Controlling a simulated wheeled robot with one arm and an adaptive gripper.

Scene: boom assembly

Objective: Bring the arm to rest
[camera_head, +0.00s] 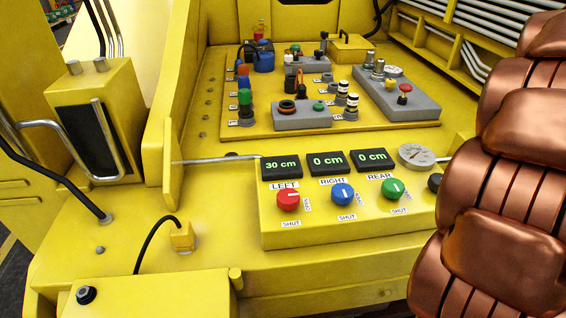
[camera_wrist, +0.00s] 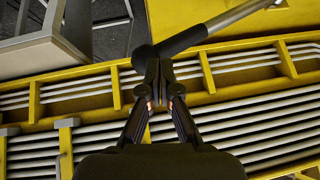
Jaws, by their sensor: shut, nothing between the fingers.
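In the wrist view my gripper (camera_wrist: 159,93) has its two dark fingers together, with nothing between them. Behind the fingers are a yellow rack with grey pipes and a dark-ended bar; I cannot tell whether the fingers touch the bar. In the head view my copper-coloured arm (camera_head: 505,195) fills the right side, and my gripper is out of that view. The yellow control panel (camera_head: 350,222) shows a red knob (camera_head: 288,200), a blue knob (camera_head: 342,193) and a green knob (camera_head: 392,188). The displays read 30 cm, 0 cm and 0 cm from left to right.
A raised yellow board (camera_head: 215,115) with several switches and grey boxes lies behind the panel. Grey pipes (camera_head: 463,45) run in a yellow rack at the upper right. A yellow box with a bent handle (camera_head: 85,125) stands at left. The space above the panel's left part is clear.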

